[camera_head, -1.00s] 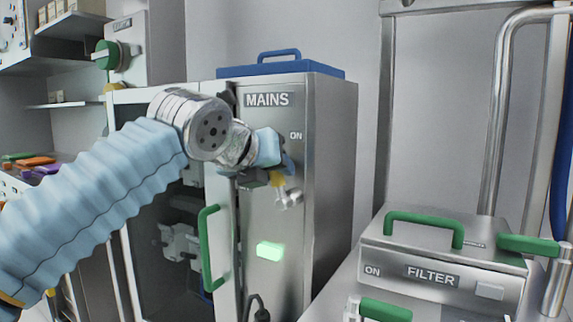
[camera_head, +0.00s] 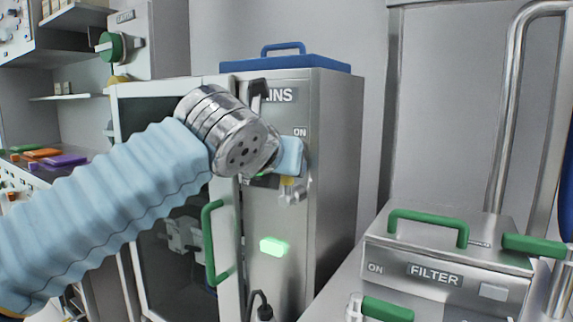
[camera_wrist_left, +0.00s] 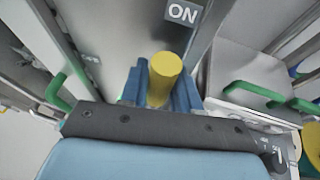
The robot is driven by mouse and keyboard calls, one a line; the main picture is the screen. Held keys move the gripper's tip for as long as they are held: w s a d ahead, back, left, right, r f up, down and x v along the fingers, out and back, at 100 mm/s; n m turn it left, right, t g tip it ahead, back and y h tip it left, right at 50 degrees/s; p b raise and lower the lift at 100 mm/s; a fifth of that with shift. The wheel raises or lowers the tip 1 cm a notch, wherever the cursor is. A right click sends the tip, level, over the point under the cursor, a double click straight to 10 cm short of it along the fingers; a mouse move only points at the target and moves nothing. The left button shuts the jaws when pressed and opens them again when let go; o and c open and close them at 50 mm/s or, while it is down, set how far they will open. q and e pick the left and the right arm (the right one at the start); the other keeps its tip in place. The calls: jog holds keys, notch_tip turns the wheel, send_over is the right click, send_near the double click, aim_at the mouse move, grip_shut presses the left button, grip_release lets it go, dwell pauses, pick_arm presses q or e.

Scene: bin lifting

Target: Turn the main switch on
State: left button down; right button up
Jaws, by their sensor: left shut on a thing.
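The grey MAINS cabinet (camera_head: 335,150) stands in the middle, with an ON label (camera_head: 300,132) high on its front. My left gripper (camera_head: 287,176) is at the front below this label; my own wrist hides part of it and the word MAINS. In the left wrist view the blue fingers of my left gripper (camera_wrist_left: 160,88) are shut on a yellow switch handle (camera_wrist_left: 165,72), below and left of the ON label. Only a little yellow shows in the head view. A green light (camera_head: 273,246) glows lower on the cabinet. My right gripper is out of view.
A glass-door cabinet with a green handle (camera_head: 214,240) stands just left of MAINS. A metal FILTER box (camera_head: 450,262) with green handles is at the lower right. A blue lid (camera_head: 310,64) with a handle tops the MAINS cabinet.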

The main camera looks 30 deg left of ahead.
pick_arm(q)
jog(key=shift+f, duration=0.1)
jog(key=c, duration=0.9)
grip_release()
jog(key=shift+d, duration=0.1)
jog(key=v, duration=1.3)
jog(key=shift+s+r+p, duration=0.2)
jog(key=shift+s+p, duration=0.1)
jog(key=shift+s, duration=0.05)
